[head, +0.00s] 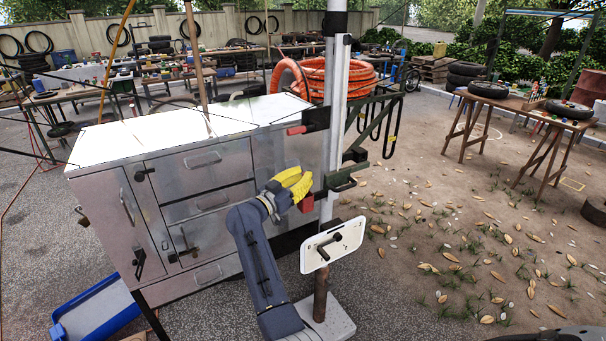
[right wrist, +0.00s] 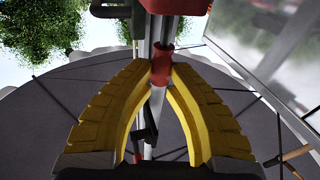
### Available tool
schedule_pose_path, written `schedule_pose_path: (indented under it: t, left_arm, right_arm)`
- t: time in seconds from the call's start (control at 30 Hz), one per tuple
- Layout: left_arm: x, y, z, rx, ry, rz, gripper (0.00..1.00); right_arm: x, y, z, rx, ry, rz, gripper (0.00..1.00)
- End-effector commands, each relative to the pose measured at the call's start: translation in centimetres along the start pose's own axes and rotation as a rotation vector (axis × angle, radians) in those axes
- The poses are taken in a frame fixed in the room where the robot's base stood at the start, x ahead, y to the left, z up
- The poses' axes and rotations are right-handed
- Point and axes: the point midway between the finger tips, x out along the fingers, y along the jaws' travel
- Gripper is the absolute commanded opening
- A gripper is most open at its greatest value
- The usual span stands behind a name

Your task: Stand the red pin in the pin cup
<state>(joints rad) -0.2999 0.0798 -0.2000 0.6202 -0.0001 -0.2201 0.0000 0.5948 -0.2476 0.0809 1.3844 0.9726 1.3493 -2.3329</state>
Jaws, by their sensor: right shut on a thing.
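My right gripper (head: 304,178), with yellow fingers, is beside the metal post at the cabinet's right end. In the right wrist view, its fingertips (right wrist: 162,72) close on a red cylinder, which I take as the red pin (right wrist: 161,62). In the head view the fingers hide that pin. A small red box-like holder (head: 307,203), likely the pin cup, is just below the fingers by the post. A red block (right wrist: 180,5) shows at the top of the wrist view. Whether the pin touches the cup cannot be told. My left gripper is not in view.
The grey cabinet (head: 205,165) stands left. An orange hose coil (head: 325,78) is behind; open ground lies right.

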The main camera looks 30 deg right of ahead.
Motion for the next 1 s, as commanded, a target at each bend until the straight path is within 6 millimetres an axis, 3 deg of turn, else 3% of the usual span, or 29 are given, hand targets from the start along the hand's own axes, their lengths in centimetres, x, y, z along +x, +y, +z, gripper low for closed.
schedule_pose_path:
  t: [0.47,0.5,0.7,1.0]
  left_arm:
    - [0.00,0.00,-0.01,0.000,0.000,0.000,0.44]
    - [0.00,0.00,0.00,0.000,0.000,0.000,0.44]
    - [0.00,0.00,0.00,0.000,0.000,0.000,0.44]
    - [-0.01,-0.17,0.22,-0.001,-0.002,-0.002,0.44]
  right_arm:
    - [-0.04,0.00,0.28,0.001,0.000,0.000,0.00]
    - [-0.05,0.00,0.27,0.001,0.000,0.000,0.19]
    - [-0.04,0.00,0.27,0.001,0.000,0.000,0.42]
    - [-0.24,-0.02,0.29,0.001,-0.001,-0.001,0.42]
